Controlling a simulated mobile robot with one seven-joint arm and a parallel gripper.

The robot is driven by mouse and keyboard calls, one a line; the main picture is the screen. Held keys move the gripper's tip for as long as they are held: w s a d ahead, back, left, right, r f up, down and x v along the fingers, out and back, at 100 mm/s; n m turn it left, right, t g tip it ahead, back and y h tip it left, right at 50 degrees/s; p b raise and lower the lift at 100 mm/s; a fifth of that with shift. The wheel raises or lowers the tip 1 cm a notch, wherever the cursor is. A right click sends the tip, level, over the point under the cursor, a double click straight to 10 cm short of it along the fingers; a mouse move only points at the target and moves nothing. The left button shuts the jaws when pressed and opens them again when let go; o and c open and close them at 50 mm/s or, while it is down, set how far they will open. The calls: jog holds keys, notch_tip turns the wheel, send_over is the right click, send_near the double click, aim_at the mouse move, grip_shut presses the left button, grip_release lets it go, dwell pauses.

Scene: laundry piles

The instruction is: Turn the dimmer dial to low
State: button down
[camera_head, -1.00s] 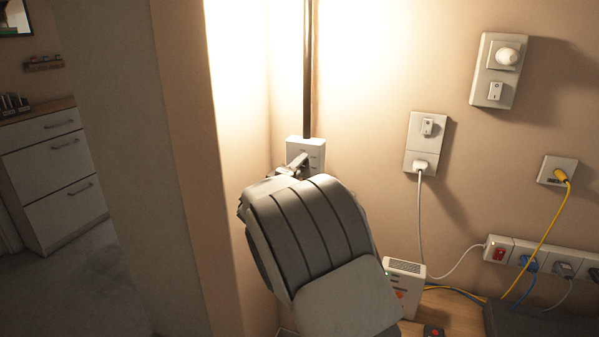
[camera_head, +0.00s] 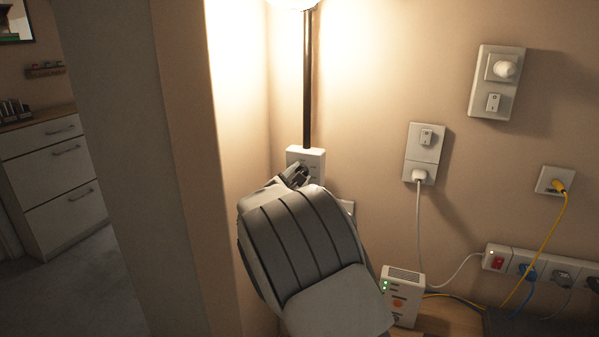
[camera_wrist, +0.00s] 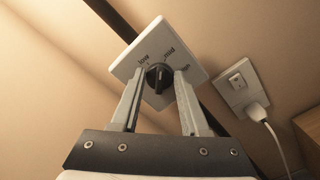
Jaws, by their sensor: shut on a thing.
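The dimmer is a white square plate with a round black dial (camera_wrist: 157,77). It is marked low, mid and high around the dial in the wrist view. My gripper (camera_wrist: 161,73) has one finger on each side of the dial and is shut on it. The dial's pointer is too small and dark to read. In the head view the white dimmer plate (camera_head: 313,156) is on the wall below a dark pole, with my gripper (camera_head: 299,176) at its front. My wrist covers the lower part of the plate, and the dial is hidden there.
A lit lamp globe (camera_head: 292,3) tops the dark pole (camera_head: 307,80). A socket with a white plug (camera_head: 420,176) is to the right. A white box (camera_head: 402,295) stands low beside my wrist, near a power strip (camera_head: 540,264). A wall corner is close on the left.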

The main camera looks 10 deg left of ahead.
jog(key=n+p, duration=0.2)
jog(key=n, duration=0.1)
jog(key=n+p, duration=0.1)
jog(key=shift+a+r+n, duration=0.15)
jog(key=shift+r+n, duration=0.15)
jog(key=n+p, duration=0.3)
jog(key=shift+a+f+n+p, duration=0.1)
jog(key=shift+f+n+p, duration=0.05)
jog(key=shift+n+p, duration=0.6)
jog(key=shift+n, duration=0.25)
jog(key=shift+c, duration=2)
grip_release()
jog(key=shift+s, duration=0.1)
jog(key=s+a+p, duration=0.1)
jog(key=s+a, duration=0.1)
jog(key=s, duration=1.5)
jog(key=shift+a+p, duration=0.2)
jog(key=shift+p, duration=0.2)
